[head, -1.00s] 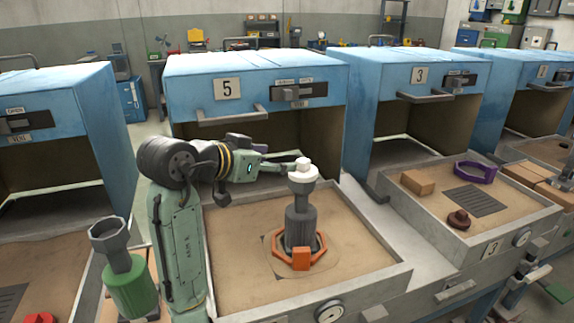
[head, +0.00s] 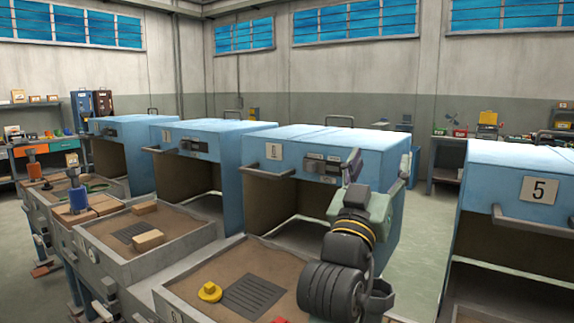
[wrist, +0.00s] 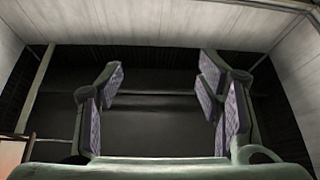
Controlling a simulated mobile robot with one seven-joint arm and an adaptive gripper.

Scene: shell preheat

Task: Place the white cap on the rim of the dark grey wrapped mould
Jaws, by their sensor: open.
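Neither the white cap nor the dark grey wrapped mould shows in the head view or the wrist view now. My gripper (head: 353,170) points away from the head camera, in front of a blue oven left of oven 5 (head: 535,195). In the wrist view, the fingers of my gripper (wrist: 160,78) stand wide apart with nothing between them. Behind them is a dark area framed by pale surfaces.
A sand tray (head: 180,300) below my arm holds a yellow piece (head: 209,292) and a dark grate (head: 253,296). Blue ovens (head: 215,130) stand in a row to the left. A blue-bodied mould (head: 78,198) stands at far left. Open floor (head: 425,240) shows left of oven 5.

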